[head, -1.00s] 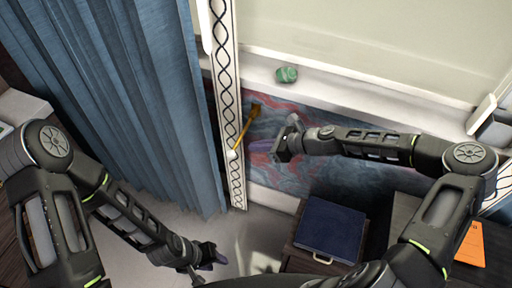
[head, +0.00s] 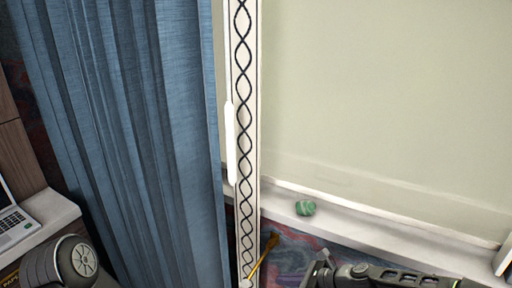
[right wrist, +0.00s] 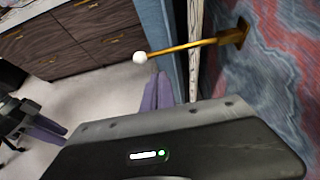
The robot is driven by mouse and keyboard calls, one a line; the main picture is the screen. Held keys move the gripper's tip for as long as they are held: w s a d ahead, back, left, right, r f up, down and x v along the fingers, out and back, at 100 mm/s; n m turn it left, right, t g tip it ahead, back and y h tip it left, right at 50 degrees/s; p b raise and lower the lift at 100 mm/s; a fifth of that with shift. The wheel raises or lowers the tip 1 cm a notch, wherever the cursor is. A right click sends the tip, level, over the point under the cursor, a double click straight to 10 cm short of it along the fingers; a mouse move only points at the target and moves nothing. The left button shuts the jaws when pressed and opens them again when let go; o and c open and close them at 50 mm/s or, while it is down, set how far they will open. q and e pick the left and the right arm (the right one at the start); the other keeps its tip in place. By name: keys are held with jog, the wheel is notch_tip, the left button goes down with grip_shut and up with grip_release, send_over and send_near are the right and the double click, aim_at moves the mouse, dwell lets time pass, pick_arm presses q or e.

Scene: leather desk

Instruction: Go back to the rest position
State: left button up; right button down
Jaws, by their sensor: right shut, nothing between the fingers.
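My right gripper (head: 292,281) shows at the bottom edge of the head view, with its forearm coming in from the right. In the right wrist view its purple fingers (right wrist: 158,92) are together and hold nothing. The golden rod with a white ball end (right wrist: 190,46) is beyond them, apart from the fingers. My left gripper (right wrist: 42,129) shows small at the left of the right wrist view, with purple fingers; its jaw opening is unclear. In the head view only a joint of my left arm shows, at lower left.
A blue curtain (head: 120,130) hangs left of a patterned white strip (head: 243,120). A green object (head: 305,208) sits on the white ledge (head: 370,232). A laptop (head: 14,222) stands at the left. Dark drawers (right wrist: 70,40) and open floor show in the wrist view.

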jog(key=s+a+f+n+g+h, duration=0.1)
jog(key=s+a+f+n+h, duration=0.1)
jog(key=s+f+n, duration=0.5)
jog(key=s+a+f+n+g+h, duration=0.1)
jog(key=s+a+f+n, duration=0.2)
jog(key=s+f+n, duration=0.35)
jog(key=s+d+f+n+g+h, duration=0.1)
jog(key=s+n+g+h, duration=0.2)
jog(key=s+n, duration=0.6)
jog(key=shift+s, duration=3.75)
jog(key=shift+d+f, duration=0.1)
